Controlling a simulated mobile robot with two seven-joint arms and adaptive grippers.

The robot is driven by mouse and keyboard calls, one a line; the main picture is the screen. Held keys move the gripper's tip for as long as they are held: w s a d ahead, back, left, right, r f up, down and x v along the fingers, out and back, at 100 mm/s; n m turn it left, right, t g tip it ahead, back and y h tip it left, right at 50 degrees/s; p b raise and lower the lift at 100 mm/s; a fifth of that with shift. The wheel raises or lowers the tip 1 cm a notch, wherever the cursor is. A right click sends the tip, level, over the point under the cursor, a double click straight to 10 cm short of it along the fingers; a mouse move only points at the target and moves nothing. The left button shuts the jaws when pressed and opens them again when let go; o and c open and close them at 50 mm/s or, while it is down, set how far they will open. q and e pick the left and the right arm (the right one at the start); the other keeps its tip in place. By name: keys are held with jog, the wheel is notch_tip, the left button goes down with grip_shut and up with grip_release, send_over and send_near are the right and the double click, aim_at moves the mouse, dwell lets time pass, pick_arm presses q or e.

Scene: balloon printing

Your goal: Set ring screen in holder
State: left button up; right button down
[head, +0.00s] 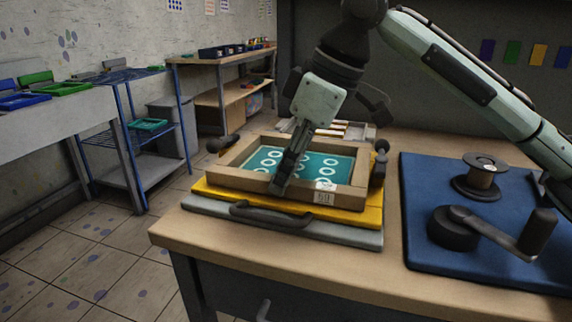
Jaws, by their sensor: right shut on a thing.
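The ring screen (232,177) is a wooden frame with teal mesh and white rings, with a small label on its front right corner. It lies over the yellow board of the holder (208,190), between dark knobs at its left and right. I cannot tell whether it is fully seated. My right gripper (279,188) points down at the front side of the screen. It is shut on the screen's front edge, and its fingers hide part of the frame and mesh. My left gripper is not in view.
The holder's grey base (350,234) with a black handle sits on the wooden table (400,285) near its front left edge. To the right, a blue mat (430,185) carries a crank (495,235) and a spool (482,172). A rack (352,131) stands behind the screen.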

jog(key=c, duration=1.6)
grip_release()
jog(key=shift+o, duration=1.3)
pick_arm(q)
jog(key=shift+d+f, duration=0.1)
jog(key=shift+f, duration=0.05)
pick_arm(e)
jog(key=shift+r, duration=0.1)
jog(key=shift+r+b, duration=0.3)
jog(key=shift+b, duration=0.05)
jog(key=shift+d+r, duration=0.2)
jog(key=shift+r, duration=0.45)
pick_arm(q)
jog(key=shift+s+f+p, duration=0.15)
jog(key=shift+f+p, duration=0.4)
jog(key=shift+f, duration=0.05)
pick_arm(e)
jog(key=v, duration=1)
jog(key=shift+s+d+r, duration=0.15)
jog(key=shift+d+r, duration=0.05)
jog(key=shift+r, duration=0.1)
